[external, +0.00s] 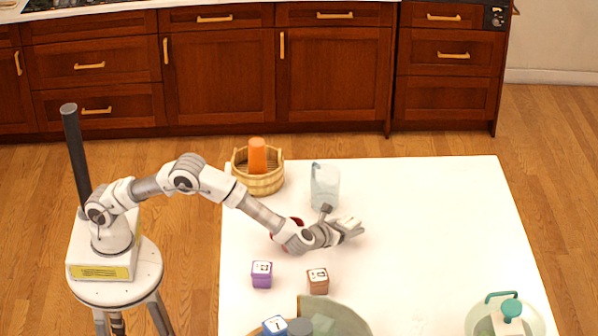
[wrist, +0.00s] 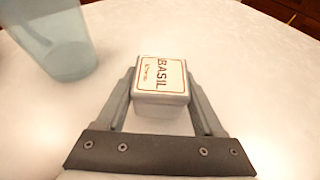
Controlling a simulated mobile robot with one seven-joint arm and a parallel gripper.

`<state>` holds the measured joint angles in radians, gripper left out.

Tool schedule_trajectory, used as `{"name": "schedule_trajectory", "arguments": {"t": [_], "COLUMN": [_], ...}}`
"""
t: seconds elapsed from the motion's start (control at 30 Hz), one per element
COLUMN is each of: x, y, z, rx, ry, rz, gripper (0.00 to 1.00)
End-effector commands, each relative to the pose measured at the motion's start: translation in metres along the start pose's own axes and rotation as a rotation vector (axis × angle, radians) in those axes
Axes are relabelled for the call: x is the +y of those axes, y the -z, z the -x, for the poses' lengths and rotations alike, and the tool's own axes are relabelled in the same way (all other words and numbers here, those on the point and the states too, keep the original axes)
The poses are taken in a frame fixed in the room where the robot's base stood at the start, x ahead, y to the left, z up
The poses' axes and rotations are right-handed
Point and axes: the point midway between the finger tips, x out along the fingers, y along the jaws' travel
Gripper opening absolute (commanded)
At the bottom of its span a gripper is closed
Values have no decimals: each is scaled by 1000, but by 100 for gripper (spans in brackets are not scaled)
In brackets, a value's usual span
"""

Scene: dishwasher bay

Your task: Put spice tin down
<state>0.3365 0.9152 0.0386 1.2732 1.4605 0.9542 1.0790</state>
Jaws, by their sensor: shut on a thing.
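The spice tin is a small white box with a red-edged label reading BASIL (wrist: 160,82). In the wrist view it sits between the two fingers of my gripper (wrist: 160,72), which is shut on it. In the external view my gripper (external: 350,229) is low over the white table (external: 430,240), near its middle. The tin is hard to make out there, pale against the pale table. I cannot tell whether its base touches the table.
A clear jug (external: 325,187) stands close behind my gripper; it also shows in the wrist view (wrist: 52,40). A basket (external: 258,183) holds an orange object (external: 257,155). Purple (external: 262,274) and brown (external: 318,281) tins stand in front.

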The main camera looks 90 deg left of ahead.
Motion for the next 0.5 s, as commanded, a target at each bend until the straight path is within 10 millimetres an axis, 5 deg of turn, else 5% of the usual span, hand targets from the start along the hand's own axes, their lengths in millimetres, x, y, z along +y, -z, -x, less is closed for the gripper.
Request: {"name": "schedule_trajectory", "arguments": {"t": [0.1, 0.47, 0.5], "x": [1, 0, 0], "y": [17, 21, 22], "z": [-8, -9, -9], "rx": [1, -1, 0], "ry": [-2, -1, -1], "rz": [-1, 0, 0], "gripper": [12, 12, 71]}}
